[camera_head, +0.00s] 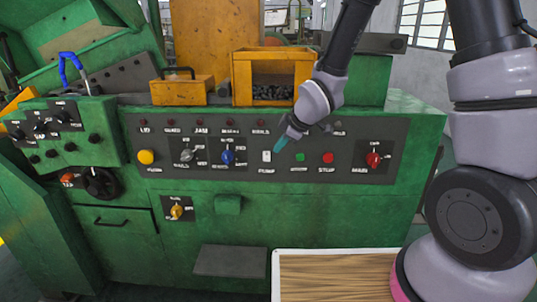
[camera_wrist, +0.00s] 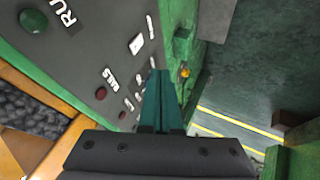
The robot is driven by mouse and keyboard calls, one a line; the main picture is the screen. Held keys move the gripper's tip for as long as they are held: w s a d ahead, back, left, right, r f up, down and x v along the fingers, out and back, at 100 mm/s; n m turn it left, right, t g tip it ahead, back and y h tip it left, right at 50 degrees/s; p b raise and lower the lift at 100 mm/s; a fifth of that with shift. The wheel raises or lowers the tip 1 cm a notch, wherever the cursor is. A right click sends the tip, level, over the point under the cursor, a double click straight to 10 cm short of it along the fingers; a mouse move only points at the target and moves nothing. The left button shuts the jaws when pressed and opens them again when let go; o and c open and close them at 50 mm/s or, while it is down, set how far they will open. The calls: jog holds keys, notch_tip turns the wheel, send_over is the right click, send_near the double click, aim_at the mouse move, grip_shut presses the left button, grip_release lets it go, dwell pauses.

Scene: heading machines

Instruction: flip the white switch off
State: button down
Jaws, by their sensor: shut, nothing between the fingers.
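The white switch (camera_head: 266,156) is a small upright rocker on the dark control panel, above the label PUMP. It also shows in the wrist view (camera_wrist: 136,44), just beyond and left of my fingertips. My gripper (camera_head: 279,145) is in front of the panel, a little above and right of the switch in the head view. Its teal fingers (camera_wrist: 160,75) are shut together with nothing between them. The switch is uncovered in both views. I cannot tell which way the rocker is tipped, and no contact with it shows.
The panel also carries a green button (camera_head: 299,157), a red button (camera_head: 328,158), a red knob (camera_head: 374,159), a blue knob (camera_head: 227,157) and a yellow button (camera_head: 146,157). A yellow bin of dark parts (camera_head: 273,80) stands above. A wood-topped tray (camera_head: 276,285) is below.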

aim_at(264, 152)
jog(key=x, duration=0.3)
jog(key=w+x, duration=0.1)
jog(key=x, duration=0.3)
jog(key=w+r+x, duration=0.1)
jog(key=x, duration=0.3)
jog(key=shift+w+d+r, duration=0.1)
jog(key=shift+w+d, duration=0.05)
jog(key=shift+d, duration=0.1)
jog(key=shift+w, duration=0.6)
jog(key=shift+r, duration=0.1)
jog(key=shift+w+r, duration=0.1)
jog(key=shift+w, duration=0.3)
jog(key=shift+r, duration=0.1)
jog(key=shift+r, duration=0.75)
